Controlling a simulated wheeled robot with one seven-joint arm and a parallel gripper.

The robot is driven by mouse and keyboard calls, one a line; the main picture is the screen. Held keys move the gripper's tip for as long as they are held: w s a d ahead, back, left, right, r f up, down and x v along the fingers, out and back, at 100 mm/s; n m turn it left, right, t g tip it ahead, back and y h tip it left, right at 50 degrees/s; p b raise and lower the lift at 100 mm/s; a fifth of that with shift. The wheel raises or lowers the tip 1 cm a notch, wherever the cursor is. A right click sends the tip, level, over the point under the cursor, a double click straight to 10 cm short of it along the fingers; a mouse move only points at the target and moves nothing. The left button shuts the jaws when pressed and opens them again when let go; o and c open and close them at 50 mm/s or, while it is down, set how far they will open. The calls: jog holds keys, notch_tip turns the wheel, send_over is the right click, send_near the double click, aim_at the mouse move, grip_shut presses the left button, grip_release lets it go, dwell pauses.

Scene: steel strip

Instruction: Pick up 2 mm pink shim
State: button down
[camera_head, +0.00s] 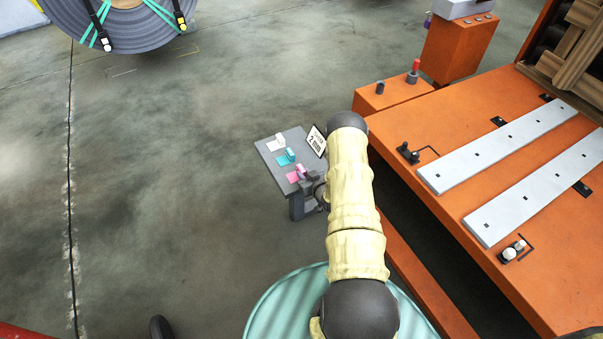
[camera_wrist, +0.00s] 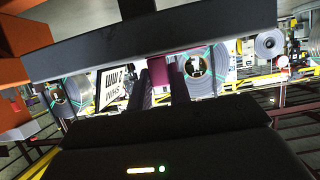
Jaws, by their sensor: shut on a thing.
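The pink shim (camera_head: 293,178) is at the near end of a small grey shelf (camera_head: 269,149), with its raised pink block (camera_head: 301,171) at my gripper (camera_head: 308,180). In the wrist view my gripper (camera_wrist: 160,82) is shut on the pink shim, whose dark pink part (camera_wrist: 157,70) shows between the fingers. Much of the shim is hidden by the fingers and a dark bar. I cannot tell whether it is clear of the shelf.
A teal shim (camera_head: 286,158) and a white shim (camera_head: 277,143) lie farther along the shelf. A "2 mm" sign (camera_head: 316,141) stands at its right edge, close to my arm. An orange machine (camera_head: 480,150) is to the right. Open floor (camera_head: 170,190) lies left.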

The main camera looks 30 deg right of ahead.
notch_tip(320, 180, up, 10)
jog(key=p, duration=0.1)
dwell(0.4)
